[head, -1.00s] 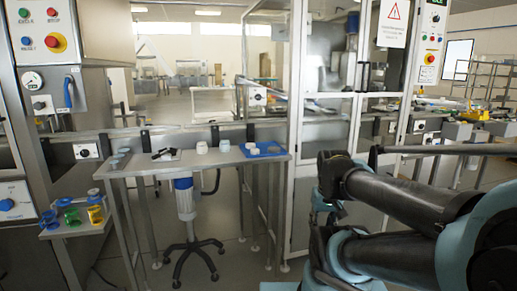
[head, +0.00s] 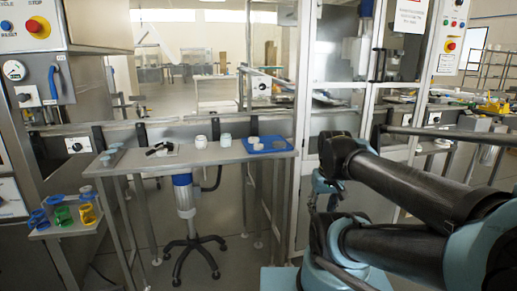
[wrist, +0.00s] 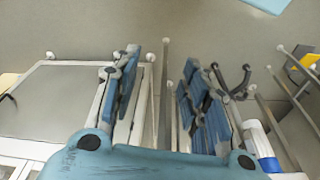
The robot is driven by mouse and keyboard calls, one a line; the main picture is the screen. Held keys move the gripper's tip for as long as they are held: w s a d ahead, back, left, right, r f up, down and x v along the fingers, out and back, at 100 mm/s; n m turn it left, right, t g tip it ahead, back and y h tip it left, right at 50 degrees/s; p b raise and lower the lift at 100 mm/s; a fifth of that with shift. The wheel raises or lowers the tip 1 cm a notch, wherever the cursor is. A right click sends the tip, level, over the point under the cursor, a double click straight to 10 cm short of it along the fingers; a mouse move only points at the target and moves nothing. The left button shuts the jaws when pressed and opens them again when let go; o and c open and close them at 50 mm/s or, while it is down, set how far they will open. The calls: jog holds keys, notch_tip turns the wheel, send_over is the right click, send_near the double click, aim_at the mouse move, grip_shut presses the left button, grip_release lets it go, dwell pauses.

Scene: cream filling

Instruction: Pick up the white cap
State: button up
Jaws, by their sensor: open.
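Small white round items stand on the narrow metal table in the head view. Two white jar-like pieces (head: 201,141) and (head: 225,140) stand near its middle. A small white piece (head: 253,141) lies on the blue tray (head: 267,151) at the table's right end. I cannot tell at this size which one is the white cap. My gripper (wrist: 155,100) is open in the wrist view, its blue-and-grey fingers wide apart with only floor and metal legs behind them. It is empty and away from the table, with my arm at the right of the head view.
The metal table (head: 138,164) also bears a dark tool (head: 162,147) and grey cups at its left end. A stool base (head: 190,246) stands beneath. A lower shelf at left holds blue, green and yellow cups. A glazed machine frame stands behind at right.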

jog(key=w+a+r+n, duration=0.3)
jog(key=w+r, duration=0.5)
jog(key=r, duration=0.3)
notch_tip(320, 180, up, 18)
jog(key=n+g, duration=0.2)
jog(key=n, duration=0.7)
send_over(258, 145)
jog(key=f, duration=1.7)
jog(key=shift+w+d+f, duration=0.1)
jog(key=shift+w+f, duration=0.05)
jog(key=shift+w, duration=0.1)
jog(key=c, duration=0.4)
